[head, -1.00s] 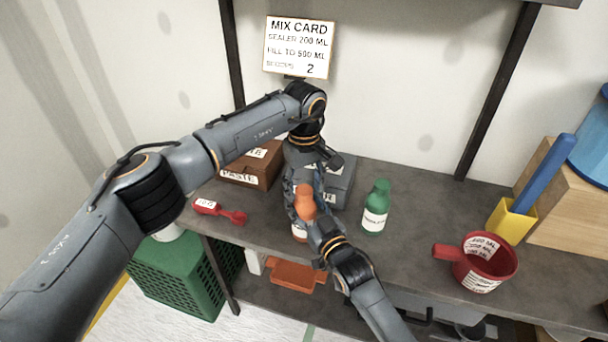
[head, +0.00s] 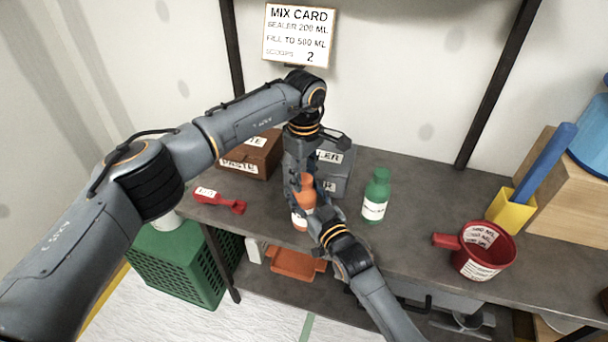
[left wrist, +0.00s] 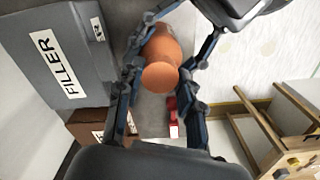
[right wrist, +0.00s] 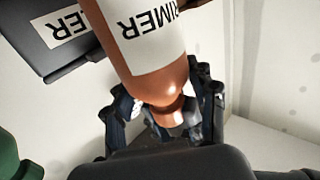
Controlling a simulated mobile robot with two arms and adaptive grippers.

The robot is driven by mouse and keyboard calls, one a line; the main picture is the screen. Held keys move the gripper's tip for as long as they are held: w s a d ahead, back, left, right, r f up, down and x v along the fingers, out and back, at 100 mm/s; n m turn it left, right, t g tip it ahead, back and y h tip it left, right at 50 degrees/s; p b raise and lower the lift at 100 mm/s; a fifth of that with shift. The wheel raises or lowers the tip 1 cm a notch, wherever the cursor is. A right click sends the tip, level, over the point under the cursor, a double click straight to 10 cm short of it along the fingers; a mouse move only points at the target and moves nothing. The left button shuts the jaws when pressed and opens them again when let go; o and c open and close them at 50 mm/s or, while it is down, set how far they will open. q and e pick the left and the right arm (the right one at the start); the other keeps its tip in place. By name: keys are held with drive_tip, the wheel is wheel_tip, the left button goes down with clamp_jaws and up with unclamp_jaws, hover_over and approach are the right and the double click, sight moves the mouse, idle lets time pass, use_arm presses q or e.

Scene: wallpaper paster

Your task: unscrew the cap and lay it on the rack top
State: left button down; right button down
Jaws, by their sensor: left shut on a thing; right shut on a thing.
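The orange primer bottle (head: 307,186) has a white label and stands upright at the shelf's front edge. Its orange cap (left wrist: 160,76) faces the camera in the left wrist view, between the fingers. My left gripper (head: 299,187) reaches down from above and is shut on the bottle. My right gripper (head: 316,216) comes from the front and is shut on the bottle near its upper end. In the right wrist view the bottle (right wrist: 150,75) appears upside down. Overlapping fingers hide which of them touch the cap or the neck. The grey filler box (head: 338,170) is close behind.
A brown box (head: 262,155) stands back left, with a red scoop (head: 220,201) in front. A green bottle (head: 376,194) stands right of my grippers. Farther right are a red measuring cup (head: 484,250) and a yellow holder (head: 510,211). The grey shelf top (head: 425,210) is clear between them.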

use_arm(q)
drive_tip(key=n, duration=0.8)
drive_tip(key=shift+n, duration=0.3)
drive_tip(key=n, duration=1.2)
drive_tip(key=shift+r, duration=0.1)
drive_tip(key=n, duration=0.4)
drive_tip(key=shift+n, duration=0.3)
drive_tip(key=n, duration=0.6)
drive_tip(key=shift+r, duration=0.2)
